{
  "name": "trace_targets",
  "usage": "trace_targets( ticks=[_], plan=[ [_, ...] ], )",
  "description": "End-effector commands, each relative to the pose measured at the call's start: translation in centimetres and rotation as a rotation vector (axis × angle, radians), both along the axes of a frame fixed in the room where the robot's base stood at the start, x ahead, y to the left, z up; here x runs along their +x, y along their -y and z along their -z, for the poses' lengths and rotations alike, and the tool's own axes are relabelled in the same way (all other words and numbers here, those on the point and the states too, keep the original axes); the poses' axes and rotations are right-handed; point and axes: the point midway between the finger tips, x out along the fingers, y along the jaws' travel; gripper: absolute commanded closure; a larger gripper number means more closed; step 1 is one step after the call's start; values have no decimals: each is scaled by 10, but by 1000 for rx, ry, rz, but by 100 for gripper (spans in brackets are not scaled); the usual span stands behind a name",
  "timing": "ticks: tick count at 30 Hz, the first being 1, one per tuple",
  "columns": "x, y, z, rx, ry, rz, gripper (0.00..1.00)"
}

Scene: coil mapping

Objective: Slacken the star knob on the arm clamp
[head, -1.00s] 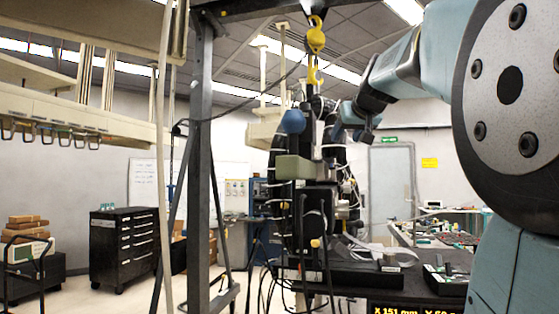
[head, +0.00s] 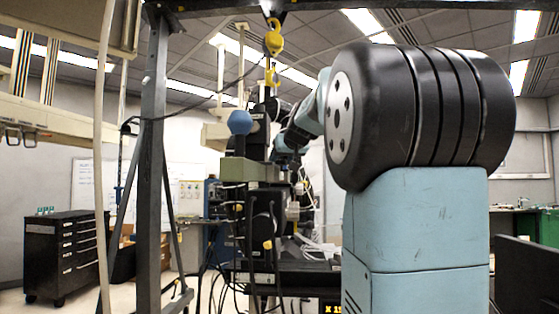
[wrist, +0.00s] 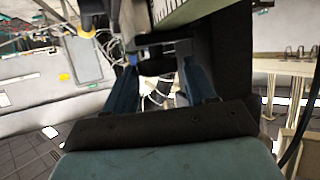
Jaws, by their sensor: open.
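My gripper (wrist: 160,68) is open in the wrist view, its two blue fingers spread with no object clearly held between them. Past the fingertips are a dark post (wrist: 228,65) and a pale ruled scale (wrist: 178,10). In the head view, the far end of my arm reaches the dark upright rig (head: 262,200), and the fingers are too small and overlapped to make out. The rig carries a blue ball (head: 240,122) and a small yellow knob (head: 267,245). I cannot pick out the star knob or the arm clamp with certainty in either view.
A yellow hoist hook (head: 273,40) hangs above the rig. A steel frame post (head: 152,170) stands left of it, and cables hang below. A black drawer cabinet (head: 62,255) stands at the far left. My own arm covers much of the right side.

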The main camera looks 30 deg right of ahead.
Motion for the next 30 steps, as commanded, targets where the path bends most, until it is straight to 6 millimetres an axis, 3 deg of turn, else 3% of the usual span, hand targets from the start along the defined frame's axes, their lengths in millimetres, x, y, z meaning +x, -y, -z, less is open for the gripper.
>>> trace_targets(
  ticks=[12, 25, 26, 30],
  plan=[
    [6, 2, 3, 0, 0, 1, 45],
    [6, 2, 3, 0, 0, 1, 85],
    [6, -5, 2, -2, 1, -1, 86],
    [7, -1, 3, 0, 0, -6, 86]
  ],
)
